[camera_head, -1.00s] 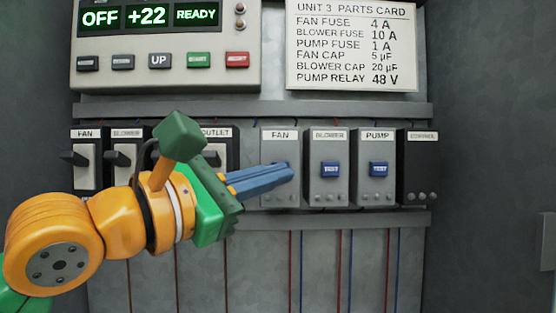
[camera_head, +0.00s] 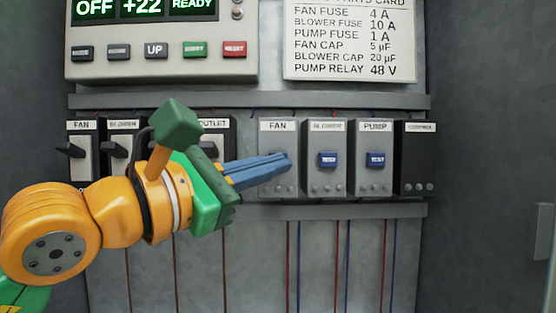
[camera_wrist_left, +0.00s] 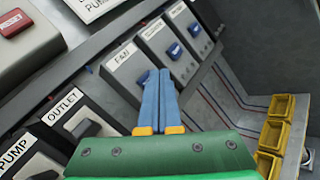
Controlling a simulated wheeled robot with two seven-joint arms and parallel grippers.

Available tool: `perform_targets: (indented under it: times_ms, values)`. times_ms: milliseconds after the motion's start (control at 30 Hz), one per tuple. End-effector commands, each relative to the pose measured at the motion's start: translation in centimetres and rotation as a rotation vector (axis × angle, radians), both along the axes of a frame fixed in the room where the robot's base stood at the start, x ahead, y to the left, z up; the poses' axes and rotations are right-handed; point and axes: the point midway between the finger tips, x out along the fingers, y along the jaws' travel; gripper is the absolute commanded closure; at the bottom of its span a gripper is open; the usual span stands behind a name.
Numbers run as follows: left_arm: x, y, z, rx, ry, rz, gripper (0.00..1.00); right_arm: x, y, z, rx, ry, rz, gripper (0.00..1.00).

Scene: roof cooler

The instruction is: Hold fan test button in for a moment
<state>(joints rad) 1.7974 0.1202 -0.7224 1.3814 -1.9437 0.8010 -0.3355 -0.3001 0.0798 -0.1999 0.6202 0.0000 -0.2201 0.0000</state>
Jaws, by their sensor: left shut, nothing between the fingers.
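The grey FAN module (camera_head: 264,184) hangs in the row on the back panel, left of the BLOWER and PUMP modules. In the head view my left gripper (camera_head: 287,161) comes in from the left, its blue fingers together and empty, with the tips in front of the FAN module's middle. They cover its test button there. In the left wrist view the blue fan test button (camera_wrist_left: 142,77) shows partly at the left of my fingertips (camera_wrist_left: 160,72). Whether the tips touch or press the button cannot be told. My right gripper is not in view.
The blower test button (camera_head: 327,160) and pump test button (camera_head: 376,160) are close by on the right. Switches, including the FAN switch (camera_head: 82,158), stand at the left. A control unit (camera_head: 160,68) is above. Yellow bins (camera_wrist_left: 272,135) show in the left wrist view.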

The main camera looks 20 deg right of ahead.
Motion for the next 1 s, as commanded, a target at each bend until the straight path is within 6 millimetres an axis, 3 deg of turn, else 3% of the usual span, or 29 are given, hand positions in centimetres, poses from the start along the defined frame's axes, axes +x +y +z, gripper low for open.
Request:
perform_targets:
  times_ms: [1000]
  values:
    - [0.41, -0.13, 0.16, 0.0, 0.001, 0.0, 1.0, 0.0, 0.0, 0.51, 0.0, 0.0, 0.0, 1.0]
